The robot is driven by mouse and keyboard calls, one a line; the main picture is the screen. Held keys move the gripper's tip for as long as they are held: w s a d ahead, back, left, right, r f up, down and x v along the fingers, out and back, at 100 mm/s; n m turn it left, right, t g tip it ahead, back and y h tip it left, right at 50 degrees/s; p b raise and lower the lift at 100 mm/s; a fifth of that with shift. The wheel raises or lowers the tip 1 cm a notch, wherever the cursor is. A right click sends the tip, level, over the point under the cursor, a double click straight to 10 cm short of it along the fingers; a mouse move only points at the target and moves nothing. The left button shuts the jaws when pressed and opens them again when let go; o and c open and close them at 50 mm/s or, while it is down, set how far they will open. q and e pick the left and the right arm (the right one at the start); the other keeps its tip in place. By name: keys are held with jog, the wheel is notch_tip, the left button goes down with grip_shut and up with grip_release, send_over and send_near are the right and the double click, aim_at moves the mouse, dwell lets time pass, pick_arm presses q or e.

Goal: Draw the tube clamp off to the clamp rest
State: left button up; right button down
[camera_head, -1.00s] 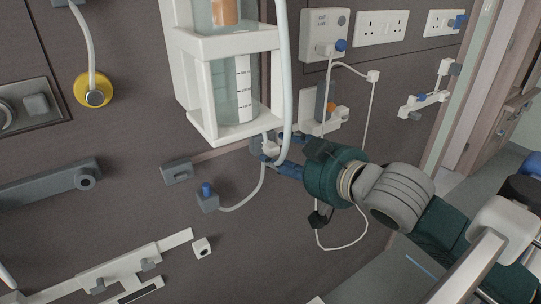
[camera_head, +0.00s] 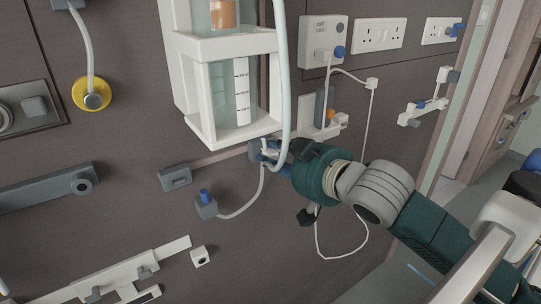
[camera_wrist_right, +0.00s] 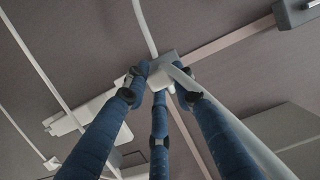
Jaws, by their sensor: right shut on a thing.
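My right gripper (camera_head: 274,160) reaches in from the right, below the clear canister on the wall. Its three blue fingers (camera_wrist_right: 160,80) are shut on a small pale piece that looks like the tube clamp (camera_wrist_right: 163,70), beside the white tube (camera_head: 283,90). In the head view the fingers and tube hide most of the clamp. I cannot tell for sure which fitting is the clamp rest; a grey block (camera_head: 175,178) on the wall rail lies left of the gripper, and it seems to show in the right wrist view (camera_wrist_right: 296,12). My left gripper is not in view.
The canister in its white frame (camera_head: 235,135) hangs just above the gripper. A grey block with a blue knob (camera_head: 206,206) and a thin tube is below left. White cables (camera_head: 368,120) and wall sockets (camera_head: 380,34) are to the right.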

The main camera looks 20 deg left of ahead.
jog(key=shift+s+d+f, duration=0.1)
jog(key=shift+s+f, duration=0.05)
jog(key=shift+f, duration=0.2)
jog(key=shift+f+p+v, duration=0.2)
jog(key=shift+p+v, duration=0.05)
jog(key=shift+v, duration=0.7)
jog(key=shift+f+p+v, duration=0.2)
jog(key=shift+p+v, duration=0.05)
jog(key=shift+v, duration=0.75)
jog(key=shift+f+p+v, duration=0.2)
jog(key=shift+p+v, duration=0.05)
jog(key=shift+v, duration=0.7)
jog(key=shift+s+d, duration=0.1)
